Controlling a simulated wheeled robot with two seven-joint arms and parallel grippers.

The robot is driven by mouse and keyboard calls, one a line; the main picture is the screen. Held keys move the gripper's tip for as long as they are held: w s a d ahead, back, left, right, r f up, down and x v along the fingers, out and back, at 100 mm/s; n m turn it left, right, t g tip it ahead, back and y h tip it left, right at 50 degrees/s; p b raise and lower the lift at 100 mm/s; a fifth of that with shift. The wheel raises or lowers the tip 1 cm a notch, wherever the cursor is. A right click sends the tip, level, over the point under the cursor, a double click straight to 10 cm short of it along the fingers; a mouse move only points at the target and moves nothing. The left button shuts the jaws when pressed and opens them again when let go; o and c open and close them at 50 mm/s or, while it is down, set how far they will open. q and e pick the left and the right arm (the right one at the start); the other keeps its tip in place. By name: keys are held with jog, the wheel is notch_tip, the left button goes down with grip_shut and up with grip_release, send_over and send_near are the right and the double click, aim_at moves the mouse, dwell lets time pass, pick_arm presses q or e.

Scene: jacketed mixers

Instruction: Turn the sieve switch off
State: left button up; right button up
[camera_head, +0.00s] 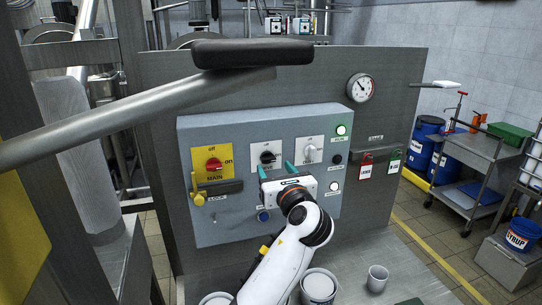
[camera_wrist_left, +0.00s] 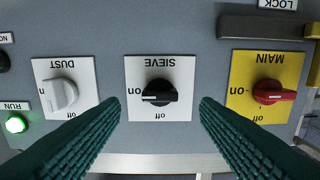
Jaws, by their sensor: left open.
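The sieve switch (camera_head: 267,156) is a black knob on a white plate, middle of three on the grey control panel. In the left wrist view, which shows the panel upside down, the sieve knob (camera_wrist_left: 158,94) lies level, in line with the "on" mark. "Off" is at the plate's bottom edge there. My left gripper (camera_head: 276,168) is open in front of the panel, just below the sieve knob in the head view. In the wrist view its teal fingers (camera_wrist_left: 160,112) stand either side of the knob, apart from it. My right gripper is not in view.
The red MAIN switch (camera_head: 214,165) and white DUST switch (camera_head: 310,154) flank the sieve switch. A yellow-handled lock bar (camera_head: 220,188) sits below MAIN. A green RUN lamp (camera_wrist_left: 15,125) is lit. A black-gripped metal bar (camera_head: 252,52) crosses above the panel. Cups (camera_head: 377,278) stand below.

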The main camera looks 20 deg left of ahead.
aim_at(269, 161)
pick_arm(q)
jog(key=p+x, duration=0.1)
jog(key=x, duration=0.2)
jog(key=shift+w+a, duration=0.25)
jog(key=shift+w, duration=0.15)
jog(key=shift+c, duration=0.7)
jog(key=c, duration=0.8)
jog(key=shift+c, duration=0.2)
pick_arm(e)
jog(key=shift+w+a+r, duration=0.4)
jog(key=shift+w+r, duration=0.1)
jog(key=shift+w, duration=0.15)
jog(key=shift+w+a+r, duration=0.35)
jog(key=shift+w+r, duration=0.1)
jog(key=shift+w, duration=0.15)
